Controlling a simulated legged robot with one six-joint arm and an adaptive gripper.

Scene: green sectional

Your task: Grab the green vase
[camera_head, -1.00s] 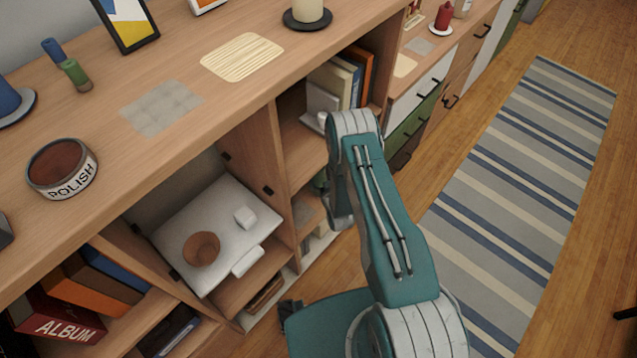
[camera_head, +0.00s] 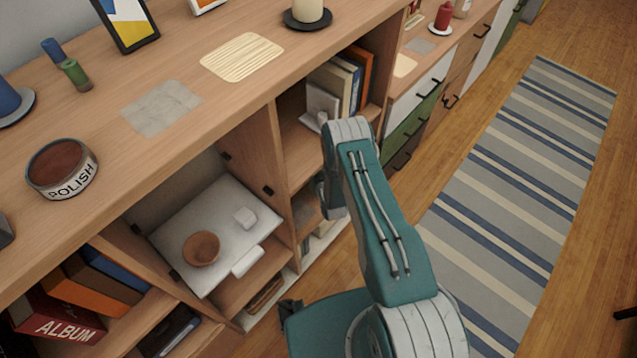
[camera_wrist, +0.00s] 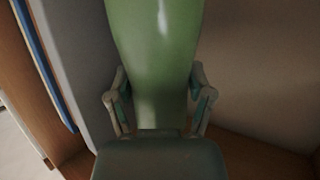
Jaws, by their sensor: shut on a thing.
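The green vase (camera_wrist: 153,55) fills the middle of the wrist view, glossy and pale green, with its top cut off by the frame. My gripper (camera_wrist: 160,103) is shut on the vase, one finger against each side of it. The vase's base is hidden behind the gripper's palm. In the head view my arm reaches toward the open shelves, and its elbow hides the gripper. The vase cannot be made out there.
Books (camera_head: 345,80) stand in the upper cubby near my arm. Open floor and a striped rug (camera_head: 520,180) lie to the right.

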